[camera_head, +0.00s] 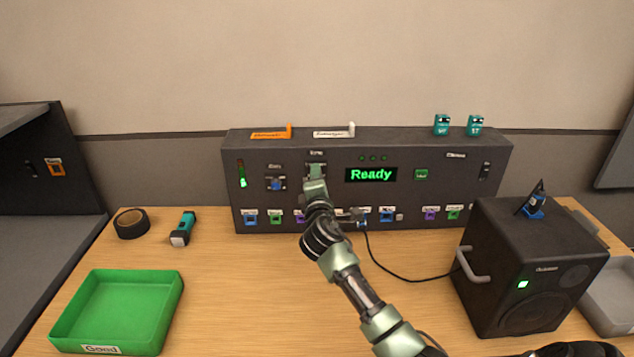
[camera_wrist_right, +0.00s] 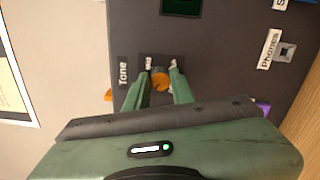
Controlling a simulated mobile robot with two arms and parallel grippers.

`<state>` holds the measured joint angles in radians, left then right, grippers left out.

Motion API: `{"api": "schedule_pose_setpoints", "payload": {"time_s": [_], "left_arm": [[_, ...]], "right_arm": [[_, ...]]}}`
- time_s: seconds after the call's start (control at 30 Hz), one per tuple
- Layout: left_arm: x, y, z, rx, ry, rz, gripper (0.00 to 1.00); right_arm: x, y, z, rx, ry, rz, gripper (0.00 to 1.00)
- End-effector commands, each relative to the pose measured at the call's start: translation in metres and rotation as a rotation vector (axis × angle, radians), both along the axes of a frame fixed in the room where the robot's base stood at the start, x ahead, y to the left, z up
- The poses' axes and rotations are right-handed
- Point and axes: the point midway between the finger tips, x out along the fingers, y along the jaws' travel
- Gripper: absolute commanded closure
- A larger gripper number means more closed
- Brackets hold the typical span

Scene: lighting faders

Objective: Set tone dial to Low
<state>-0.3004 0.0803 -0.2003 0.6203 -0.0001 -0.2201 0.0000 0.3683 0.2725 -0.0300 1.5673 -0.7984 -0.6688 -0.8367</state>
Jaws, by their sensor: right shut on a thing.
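The tone dial (camera_wrist_right: 160,80) is an orange knob on the dark console (camera_head: 410,150), beside the printed word Tone in the right wrist view. My right gripper (camera_wrist_right: 161,75) has its two green fingers on either side of the knob and is shut on it. In the head view my right gripper (camera_head: 315,180) reaches the upper left of the console front and hides the dial. Small white labels lie close by the knob, partly covered by the fingers and too small to read. Which way the dial points is not clear. My left gripper is not in view.
A blue-marked knob (camera_head: 276,184) is just left of my right gripper. The green display (camera_head: 371,175) reads Ready. Coloured sockets line the console's lower front. A speaker (camera_head: 525,270) stands right, a green tray (camera_head: 118,305) left. A cable crosses the table.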

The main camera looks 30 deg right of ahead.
Motion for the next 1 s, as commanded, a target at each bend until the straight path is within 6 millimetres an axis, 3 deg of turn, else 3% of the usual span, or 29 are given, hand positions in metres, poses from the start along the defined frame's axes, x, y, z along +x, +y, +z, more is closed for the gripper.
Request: {"api": "schedule_pose_setpoints", "payload": {"time_s": [0.4,1.0], "left_arm": [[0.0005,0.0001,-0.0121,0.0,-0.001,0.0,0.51],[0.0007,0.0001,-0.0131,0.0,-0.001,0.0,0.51]], "right_arm": [[-0.0004,-0.0007,-0.0022,0.178,-0.107,-0.002,1.0],[-0.0006,-0.0012,-0.0021,0.206,-0.123,-0.004,1.0]]}}
